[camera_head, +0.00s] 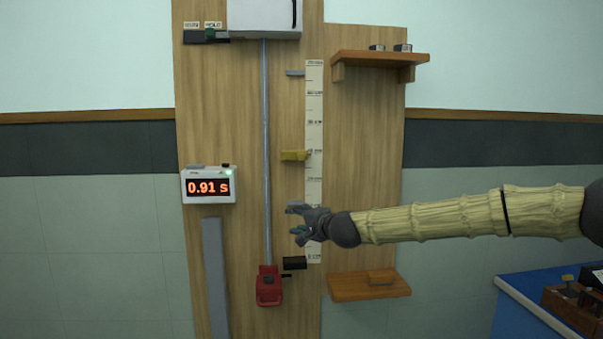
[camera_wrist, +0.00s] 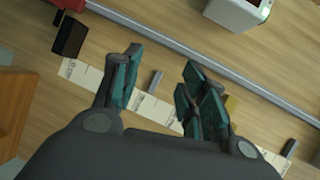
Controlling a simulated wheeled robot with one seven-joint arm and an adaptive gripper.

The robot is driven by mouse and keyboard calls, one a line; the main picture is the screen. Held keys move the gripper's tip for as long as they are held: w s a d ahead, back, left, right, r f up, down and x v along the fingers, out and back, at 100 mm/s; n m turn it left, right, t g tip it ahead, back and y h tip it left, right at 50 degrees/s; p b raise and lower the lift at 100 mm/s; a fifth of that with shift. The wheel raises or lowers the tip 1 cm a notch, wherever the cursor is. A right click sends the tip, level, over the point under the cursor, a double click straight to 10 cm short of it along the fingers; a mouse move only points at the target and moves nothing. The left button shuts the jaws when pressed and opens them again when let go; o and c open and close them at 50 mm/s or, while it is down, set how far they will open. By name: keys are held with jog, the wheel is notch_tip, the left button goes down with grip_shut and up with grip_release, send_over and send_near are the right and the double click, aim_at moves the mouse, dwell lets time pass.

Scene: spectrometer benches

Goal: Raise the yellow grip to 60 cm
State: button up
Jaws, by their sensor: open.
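The yellow grip (camera_head: 294,155) sits on the wooden board beside the white scale strip (camera_head: 314,105), about midway up it. The scale's figures are too small to read. In the wrist view the yellow grip (camera_wrist: 232,103) is mostly hidden behind the right finger. My gripper (camera_head: 298,222) is below the yellow grip, in front of the strip's lower part, and apart from it. It is open and empty. In the wrist view my gripper (camera_wrist: 160,68) has its fingers either side of a small grey peg (camera_wrist: 155,81) that lies behind them.
A metal rod (camera_head: 265,150) runs upright left of the scale, with a red block (camera_head: 268,286) at its foot. A black block (camera_head: 294,263) is low by the strip. A timer (camera_head: 208,187) reads 0.91 s. Wooden shelves stand above (camera_head: 380,58) and below (camera_head: 345,288) on the right.

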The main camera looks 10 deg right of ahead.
aim_at(304, 158)
jog(key=w+d+r+m+t, duration=0.1)
jog(key=d+r, duration=0.2)
jog(key=r, duration=0.5)
jog(key=w+d+r+m+t, duration=0.1)
jog(key=d+r, duration=0.3)
jog(key=r, duration=0.5)
jog(key=shift+p+x, duration=2.15)
jog(key=shift+x, duration=3.35)
jog(key=shift+s+a, duration=0.1)
jog(key=shift+a, duration=0.05)
grip_shut()
